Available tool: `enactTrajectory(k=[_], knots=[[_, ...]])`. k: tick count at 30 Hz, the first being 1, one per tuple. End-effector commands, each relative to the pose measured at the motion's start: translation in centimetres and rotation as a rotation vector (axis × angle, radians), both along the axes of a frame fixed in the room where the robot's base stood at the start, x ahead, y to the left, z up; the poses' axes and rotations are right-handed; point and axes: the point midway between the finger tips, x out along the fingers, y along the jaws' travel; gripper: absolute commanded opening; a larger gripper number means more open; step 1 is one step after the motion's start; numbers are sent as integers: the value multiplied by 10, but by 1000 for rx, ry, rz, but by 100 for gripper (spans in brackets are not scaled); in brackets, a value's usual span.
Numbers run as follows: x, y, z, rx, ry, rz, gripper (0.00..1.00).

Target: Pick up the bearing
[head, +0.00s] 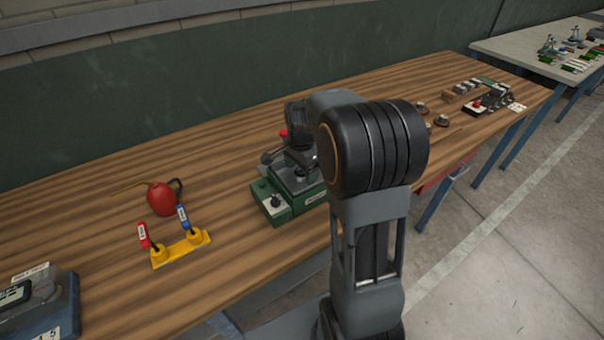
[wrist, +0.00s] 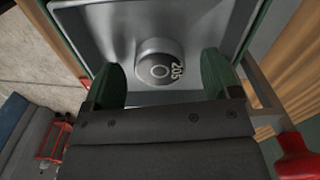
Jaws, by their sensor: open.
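A round grey metal piece marked "205" (wrist: 158,66), which looks like the bearing, sits in a shallow grey tray (wrist: 100,12) in the wrist view. My gripper (wrist: 162,76) is open, with one green-tipped finger to the left of the piece and one to the right. Both fingers appear clear of it; the depth between them and the piece is hard to tell. In the head view, a green and grey bench device (head: 274,208) stands on the bench, partly behind my arm. I cannot make out the bearing or my fingertips there.
The wooden bench (head: 90,205) holds a red oil can (head: 162,199) and a yellow stand (head: 182,250) with tagged pieces to the left. A red knob (wrist: 297,158) is close at right in the wrist view. Several small items lie at the bench's far right.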

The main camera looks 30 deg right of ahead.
Motion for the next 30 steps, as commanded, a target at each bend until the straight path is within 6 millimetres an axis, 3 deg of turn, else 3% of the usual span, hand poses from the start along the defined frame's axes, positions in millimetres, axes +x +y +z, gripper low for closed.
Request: enactTrajectory(k=[10,30], knots=[[0,0,-6,0,0,0,81],[0,0,-5,-1,-1,0,19]])
